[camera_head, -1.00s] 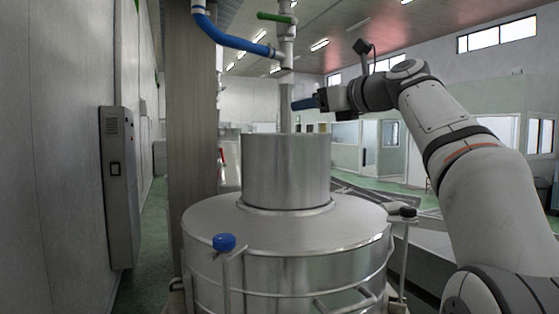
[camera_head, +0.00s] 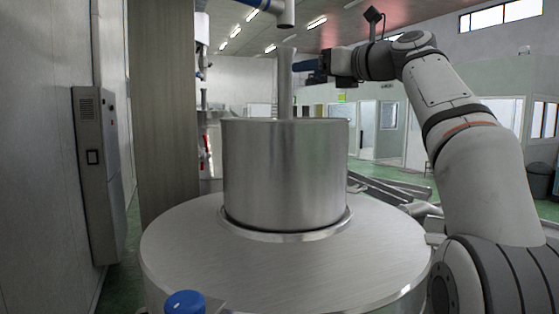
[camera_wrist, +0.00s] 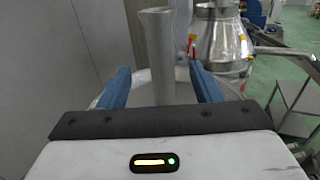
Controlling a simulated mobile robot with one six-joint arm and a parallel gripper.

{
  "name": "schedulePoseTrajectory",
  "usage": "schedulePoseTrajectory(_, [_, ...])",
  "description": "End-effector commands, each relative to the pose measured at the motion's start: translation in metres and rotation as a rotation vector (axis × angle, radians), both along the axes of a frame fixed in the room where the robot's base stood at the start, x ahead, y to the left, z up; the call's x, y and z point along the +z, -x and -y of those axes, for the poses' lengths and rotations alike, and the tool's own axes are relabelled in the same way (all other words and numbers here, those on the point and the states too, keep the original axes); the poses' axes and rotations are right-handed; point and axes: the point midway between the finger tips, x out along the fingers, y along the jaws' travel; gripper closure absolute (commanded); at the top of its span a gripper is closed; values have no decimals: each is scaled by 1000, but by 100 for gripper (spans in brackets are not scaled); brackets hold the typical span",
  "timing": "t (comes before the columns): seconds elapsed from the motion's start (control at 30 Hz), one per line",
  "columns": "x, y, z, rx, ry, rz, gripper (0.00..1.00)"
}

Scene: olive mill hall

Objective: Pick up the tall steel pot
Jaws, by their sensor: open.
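A slender, tall steel vessel with a flared top, which fits the tall steel pot (camera_head: 287,85), rises behind the near rim of a wide steel drum (camera_head: 285,175); its foot is hidden in the head view. My gripper (camera_head: 298,67) is level with its upper part, blue fingers pointing left. In the wrist view my gripper (camera_wrist: 158,72) is open, and the pot (camera_wrist: 157,50) shows upright in line with the gap between the fingers. No contact shows. I cannot tell the distance between pot and fingertips.
The drum stands on a round steel tank top (camera_head: 285,260) with a blue knob (camera_head: 185,302) in front. A pipe end (camera_head: 285,13) hangs above the pot. A grey wall box (camera_head: 97,170) and a pillar (camera_head: 165,110) stand left. A shiny steel vessel (camera_wrist: 224,40) stands beyond, right.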

Motion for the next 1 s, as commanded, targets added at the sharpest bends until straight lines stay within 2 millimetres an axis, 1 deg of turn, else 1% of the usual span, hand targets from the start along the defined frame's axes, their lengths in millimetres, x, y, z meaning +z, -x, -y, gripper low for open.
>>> schedulePoseTrajectory(0.1, [2, -11, -13, 9, -1, -2, 42])
schedulePoseTrajectory(0.27, [4, -20, -24, 12, 0, -1, 42])
schedulePoseTrajectory(0.43, [11, -39, -40, 16, -1, -3, 42])
schedulePoseTrajectory(0.53, [9, -49, -51, 17, 0, -3, 42])
schedulePoseTrajectory(0.6, [8, -53, -54, 15, -1, -2, 42])
schedulePoseTrajectory(0.8, [7, -54, -55, 14, -1, -1, 42])
schedulePoseTrajectory(0.87, [7, -54, -55, 14, -1, -1, 46])
schedulePoseTrajectory(1.0, [7, -54, -55, 15, 0, -1, 57])
